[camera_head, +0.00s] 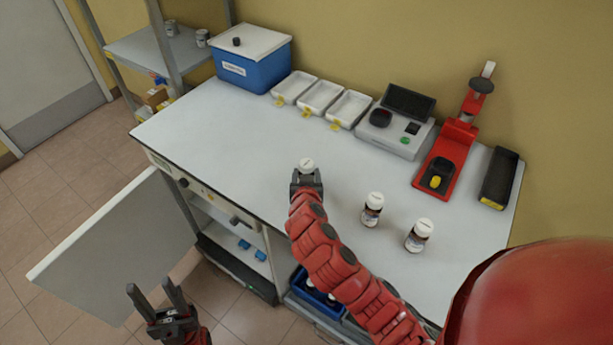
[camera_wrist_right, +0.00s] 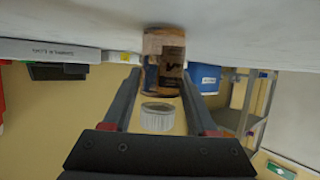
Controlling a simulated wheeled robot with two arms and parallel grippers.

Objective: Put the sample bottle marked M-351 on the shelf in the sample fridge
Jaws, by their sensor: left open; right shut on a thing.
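My right gripper (camera_head: 306,182) is shut on a sample bottle above the left-middle of the counter; its white cap (camera_head: 307,165) shows in the head view. In the right wrist view, which is upside down, the brown bottle (camera_wrist_right: 164,48) sits between the fingers, its base at or very near the counter. Its label is too small to read. Two similar bottles stand upright on the counter, one nearer (camera_head: 418,236) and one farther (camera_head: 372,210). The sample fridge's door (camera_head: 115,245) stands open below the counter; its shelf (camera_head: 222,228) shows. My left gripper (camera_head: 155,300) is open and empty.
On the counter (camera_head: 235,130) are a blue box (camera_head: 252,68), white trays (camera_head: 320,97), a grey instrument (camera_head: 395,130), a red stand (camera_head: 450,155) and a black tray (camera_head: 498,178). A blue crate (camera_head: 298,285) with bottles sits below. The counter's front-left is clear.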

